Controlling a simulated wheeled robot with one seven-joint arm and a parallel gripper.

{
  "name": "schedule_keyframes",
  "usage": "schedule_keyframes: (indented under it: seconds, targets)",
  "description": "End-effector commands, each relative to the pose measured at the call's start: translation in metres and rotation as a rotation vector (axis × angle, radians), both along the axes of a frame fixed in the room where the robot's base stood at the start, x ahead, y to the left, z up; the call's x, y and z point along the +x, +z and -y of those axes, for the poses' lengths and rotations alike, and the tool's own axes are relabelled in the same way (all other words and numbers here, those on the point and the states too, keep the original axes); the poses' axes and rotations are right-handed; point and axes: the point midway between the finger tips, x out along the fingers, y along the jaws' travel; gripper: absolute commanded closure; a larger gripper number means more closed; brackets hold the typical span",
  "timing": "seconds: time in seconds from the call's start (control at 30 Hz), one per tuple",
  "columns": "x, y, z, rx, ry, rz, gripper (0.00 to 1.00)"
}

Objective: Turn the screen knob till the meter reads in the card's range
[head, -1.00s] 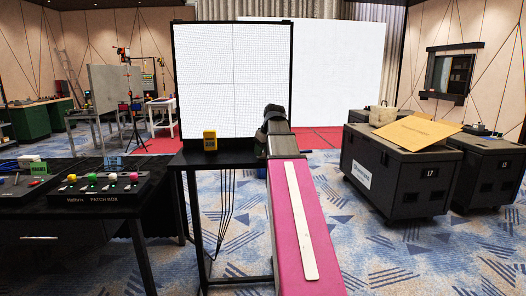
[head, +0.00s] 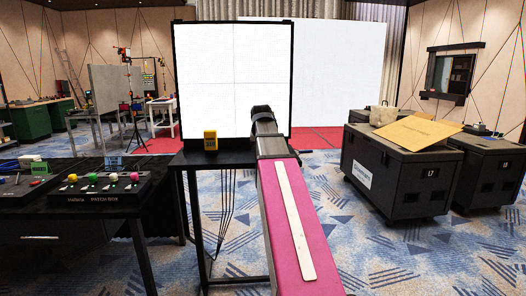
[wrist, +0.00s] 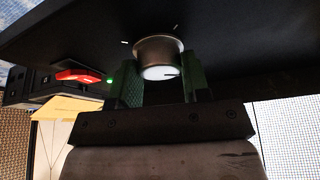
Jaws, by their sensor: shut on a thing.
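In the wrist view the silver knob (wrist: 157,49) sticks out from a dark panel, with a dark pointer line on its pale face and light tick marks around it. My gripper (wrist: 162,78) has its green fingers shut on the knob's sides. In the head view my gripper (head: 262,112) is at the screen's lower right, and the knob is hidden. The screen (head: 230,70) is white with a thin cross line. A yellow meter (head: 210,140) stands at its lower left; its reading is too small to make out. I cannot identify the card with its range.
A red switch handle (wrist: 78,76) and a green light (wrist: 110,80) are near the knob. A patch box (head: 100,190) stands on the left black table. Black cases (head: 400,180) stand at the right. Carpet is clear between the screen stand and cases.

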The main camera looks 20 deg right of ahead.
Motion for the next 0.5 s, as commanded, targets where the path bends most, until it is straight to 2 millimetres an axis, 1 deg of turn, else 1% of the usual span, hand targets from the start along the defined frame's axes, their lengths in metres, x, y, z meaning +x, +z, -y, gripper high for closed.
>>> schedule_keyframes:
  seconds: [0.2, 0.5]
  targets:
    - [-0.0001, -0.0002, -0.0004, 0.001, -0.061, -0.002, 0.81]
    - [-0.0003, -0.0004, -0.0003, 0.002, -0.081, -0.002, 0.81]
